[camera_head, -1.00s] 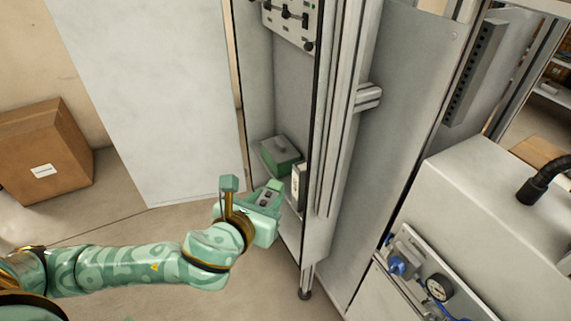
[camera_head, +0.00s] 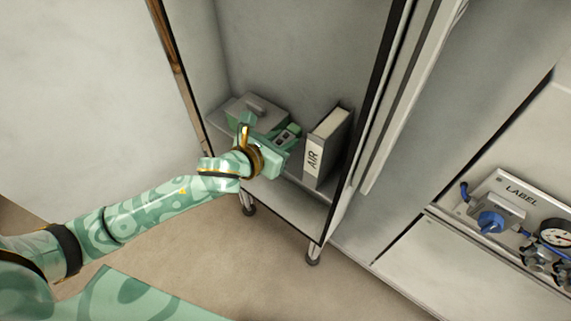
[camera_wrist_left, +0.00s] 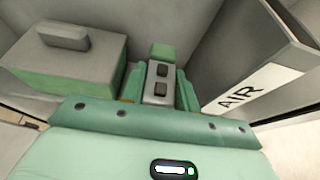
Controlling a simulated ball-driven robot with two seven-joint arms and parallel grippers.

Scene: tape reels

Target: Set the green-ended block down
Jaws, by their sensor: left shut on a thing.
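The green-ended block (camera_wrist_left: 157,86) is grey with two dark square marks and a green far end. It lies lengthwise between the fingers of my left gripper (camera_wrist_left: 160,92), which is shut on it. In the head view, my left gripper (camera_head: 282,139) is at the cabinet's low shelf, between a box and a binder, and the block (camera_head: 287,134) shows between its fingers. I cannot tell whether the block touches the shelf. My right gripper is not in view.
A grey box with a green lower part and a top handle (camera_head: 257,104) stands left on the shelf; it is close in the wrist view (camera_wrist_left: 72,62). A binder marked AIR (camera_head: 326,148) stands upright to the right. The cabinet's dark right edge (camera_head: 372,105) bounds the opening.

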